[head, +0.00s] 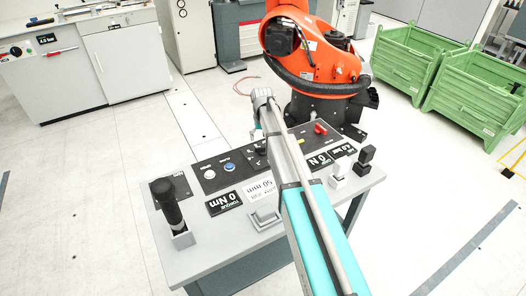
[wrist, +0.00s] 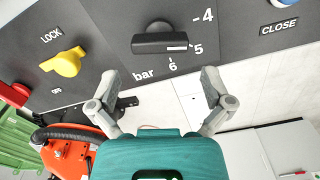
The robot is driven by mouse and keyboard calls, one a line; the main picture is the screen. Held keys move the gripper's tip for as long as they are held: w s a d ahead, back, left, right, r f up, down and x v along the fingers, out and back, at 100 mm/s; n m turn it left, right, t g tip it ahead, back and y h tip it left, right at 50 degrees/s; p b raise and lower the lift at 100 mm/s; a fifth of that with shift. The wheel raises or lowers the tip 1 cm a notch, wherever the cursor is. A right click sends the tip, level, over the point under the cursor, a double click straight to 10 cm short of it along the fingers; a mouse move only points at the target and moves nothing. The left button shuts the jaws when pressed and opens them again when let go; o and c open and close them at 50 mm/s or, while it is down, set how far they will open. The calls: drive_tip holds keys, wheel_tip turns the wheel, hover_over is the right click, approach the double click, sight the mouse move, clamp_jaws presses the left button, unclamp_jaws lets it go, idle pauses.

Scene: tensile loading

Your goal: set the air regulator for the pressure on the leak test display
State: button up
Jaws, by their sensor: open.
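In the wrist view a black bar-shaped knob (wrist: 158,41) sits on a dark panel (wrist: 110,25) with a bar scale, where 4, 5 and 6 are readable. The white mark on the knob's right end lies close to the 5. My gripper (wrist: 160,88) is open and empty, with its fingers apart below the knob and not touching it. In the head view my gripper (head: 262,98) is over the far side of the grey console, and my arm hides part of the panel. A small black display (head: 46,38) on the left cabinet seems to read 4.0 bar.
A yellow LOCK knob (wrist: 66,62) and a red knob (wrist: 14,94) are left of the black knob; a CLOSE label (wrist: 279,27) is right. The grey console (head: 151,230) carries several displays and handles. An orange robot (head: 325,70) stands behind it, with green crates (head: 415,62) at right.

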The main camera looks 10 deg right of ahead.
sight(262, 146)
drive_tip(key=shift+f+b, duration=2.3)
drive_tip(key=shift+f, duration=0.3)
drive_tip(key=c, duration=0.8)
drive_tip(key=shift+n, duration=0.5)
drive_tip(key=o, duration=0.8)
drive_tip(key=shift+m, duration=0.4)
